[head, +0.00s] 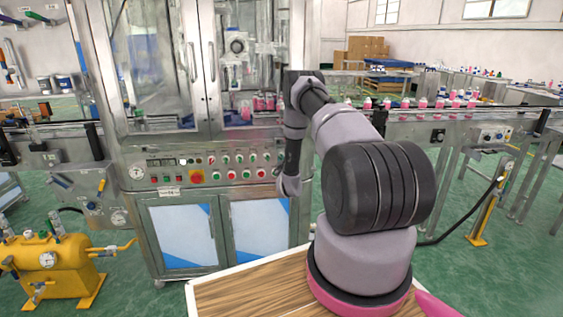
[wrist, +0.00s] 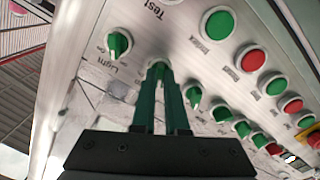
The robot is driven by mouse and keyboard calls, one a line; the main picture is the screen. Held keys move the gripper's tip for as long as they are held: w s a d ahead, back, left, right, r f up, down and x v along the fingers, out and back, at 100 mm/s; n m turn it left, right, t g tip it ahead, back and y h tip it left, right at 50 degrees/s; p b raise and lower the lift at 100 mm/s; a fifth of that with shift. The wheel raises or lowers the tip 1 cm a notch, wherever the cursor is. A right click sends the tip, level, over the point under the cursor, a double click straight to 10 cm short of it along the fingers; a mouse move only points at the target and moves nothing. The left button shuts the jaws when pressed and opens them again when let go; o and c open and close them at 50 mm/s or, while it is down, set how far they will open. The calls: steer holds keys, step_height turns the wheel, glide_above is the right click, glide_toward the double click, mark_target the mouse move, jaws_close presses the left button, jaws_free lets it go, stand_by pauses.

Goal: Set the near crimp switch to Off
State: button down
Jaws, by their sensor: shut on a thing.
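The control panel (wrist: 185,50) fills the wrist view at a tilt. It carries a row of green rotary switch knobs. My gripper (wrist: 159,72) reaches the panel with its two dark green fingers close together. The fingertips are shut on a green switch knob in this row, which they mostly hide. Its label is covered, so I cannot read its name or setting. A green knob labelled Light (wrist: 118,43) sits to its left, and another green knob (wrist: 193,96) to its right. In the head view my arm hides part of the panel (head: 160,171), and the gripper's tips cannot be made out.
A green button (wrist: 217,24) and a red button (wrist: 251,60) sit above the switch row, with several more toward the right. The glass-doored machine (head: 160,60) stands above the panel. A conveyor (head: 440,113) with pink bottles runs to the right. A yellow tank (head: 45,262) stands lower left.

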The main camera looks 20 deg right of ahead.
stand_by(0.3)
steer(key=c, duration=0.9)
jaws_free()
steer(key=shift+c, duration=0.2)
steer(key=shift+s, duration=0.1)
steer(key=v, duration=1)
steer(key=shift+s, duration=0.3)
steer(key=shift+a, duration=0.1)
